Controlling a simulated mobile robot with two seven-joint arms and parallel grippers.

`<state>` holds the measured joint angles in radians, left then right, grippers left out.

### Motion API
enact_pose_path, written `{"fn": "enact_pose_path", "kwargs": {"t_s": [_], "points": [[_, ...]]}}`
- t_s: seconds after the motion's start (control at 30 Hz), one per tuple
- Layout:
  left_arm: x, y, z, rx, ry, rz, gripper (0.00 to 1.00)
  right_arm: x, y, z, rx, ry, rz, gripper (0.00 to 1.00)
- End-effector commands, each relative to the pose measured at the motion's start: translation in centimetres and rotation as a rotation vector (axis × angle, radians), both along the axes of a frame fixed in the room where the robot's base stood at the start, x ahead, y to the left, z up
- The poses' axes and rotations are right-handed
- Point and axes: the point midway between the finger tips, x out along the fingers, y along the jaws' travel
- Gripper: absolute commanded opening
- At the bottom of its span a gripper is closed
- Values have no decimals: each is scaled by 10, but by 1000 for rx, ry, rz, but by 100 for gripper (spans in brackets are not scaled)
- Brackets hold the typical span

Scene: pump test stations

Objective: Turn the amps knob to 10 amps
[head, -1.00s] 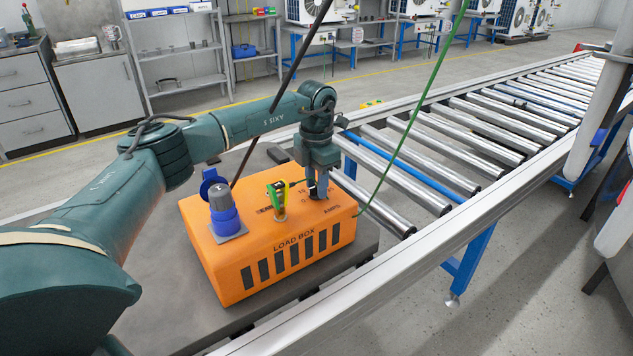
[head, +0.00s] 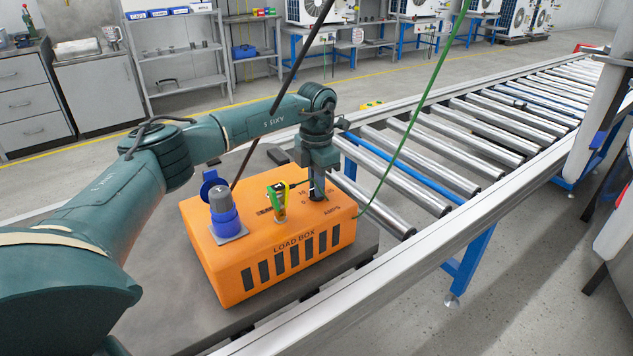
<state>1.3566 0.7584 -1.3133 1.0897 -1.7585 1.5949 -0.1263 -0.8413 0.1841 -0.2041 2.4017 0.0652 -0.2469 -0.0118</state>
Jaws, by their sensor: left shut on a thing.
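The orange load box (head: 275,262) sits on a dark grey table top, with "LOAD BOX" printed above several dark slots. The amps knob (head: 318,195) is a small dark knob at the box's right rear, near the "AMPS" print and a scale with only partly readable figures. My left gripper (head: 317,182) points down onto it from above and is shut on it. The gripper hides most of the knob, and I cannot tell where its pointer stands. My right gripper is not in view.
A blue and grey connector (head: 226,212) and a green and yellow plug (head: 279,203) stand on the box. A black cable and a green cable (head: 405,140) run up from it. A roller conveyor (head: 450,150) lies to the right.

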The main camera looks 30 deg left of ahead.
Motion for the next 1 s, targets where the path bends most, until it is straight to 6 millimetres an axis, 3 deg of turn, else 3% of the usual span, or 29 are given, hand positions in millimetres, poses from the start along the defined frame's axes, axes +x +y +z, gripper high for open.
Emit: {"fn": "enact_pose_path", "kwargs": {"t_s": [0.2, 0.43, 1.0], "points": [[0, 0, 2, -1, 1, -125, 0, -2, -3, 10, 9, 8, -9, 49], [0, 0, 3, -1, 1, -332, 0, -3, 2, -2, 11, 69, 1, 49], [1, -1, 1, -1, -1, -825, 0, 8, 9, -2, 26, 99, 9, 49]]}}
